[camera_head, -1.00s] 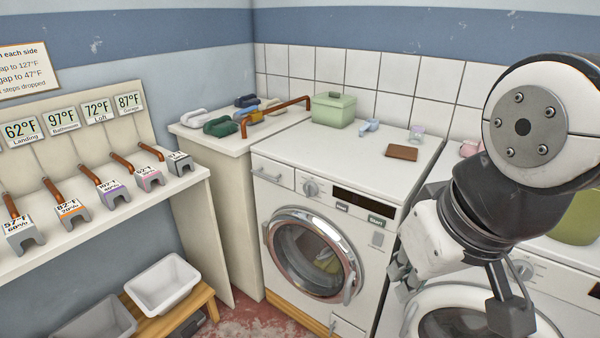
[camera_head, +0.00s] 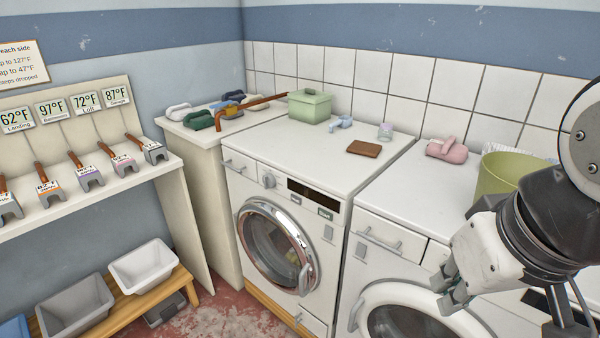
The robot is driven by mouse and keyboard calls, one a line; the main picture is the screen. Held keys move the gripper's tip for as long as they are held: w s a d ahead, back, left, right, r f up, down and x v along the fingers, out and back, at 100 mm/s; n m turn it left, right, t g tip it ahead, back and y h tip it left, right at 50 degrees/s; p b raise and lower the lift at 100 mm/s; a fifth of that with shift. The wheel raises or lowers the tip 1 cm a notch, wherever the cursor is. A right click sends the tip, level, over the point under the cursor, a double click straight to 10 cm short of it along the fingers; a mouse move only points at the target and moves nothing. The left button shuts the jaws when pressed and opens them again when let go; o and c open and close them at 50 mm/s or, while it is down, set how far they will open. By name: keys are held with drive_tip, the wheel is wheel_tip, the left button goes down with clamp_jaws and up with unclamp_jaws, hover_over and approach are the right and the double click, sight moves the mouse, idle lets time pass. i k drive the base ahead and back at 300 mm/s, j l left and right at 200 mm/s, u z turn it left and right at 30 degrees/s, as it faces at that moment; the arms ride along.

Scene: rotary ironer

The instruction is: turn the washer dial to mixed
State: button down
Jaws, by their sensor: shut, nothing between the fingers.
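The left front-loading machine (camera_head: 270,235) has a small round grey dial (camera_head: 268,180) on its front panel, beside a dark display (camera_head: 312,190). The dial's markings are too small to read. The right machine (camera_head: 375,245) stands beside it; my arm covers part of its panel, and no dial shows there. My gripper (camera_head: 452,292) is shut and empty, in front of the right machine near its round door. It is well to the right of the left machine's dial and apart from it.
A green box (camera_head: 310,106), a brown wallet-like item (camera_head: 364,148) and a pink item (camera_head: 447,148) lie on the machine tops. An olive basket (camera_head: 497,175) stands behind my arm. Bins (camera_head: 145,264) sit on a low bench at left. The floor before the left machine is clear.

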sight(269, 181)
drive_tip(key=i+j+z, duration=0.25)
drive_tip(key=i+j, duration=0.4)
drive_tip(key=i, duration=0.1)
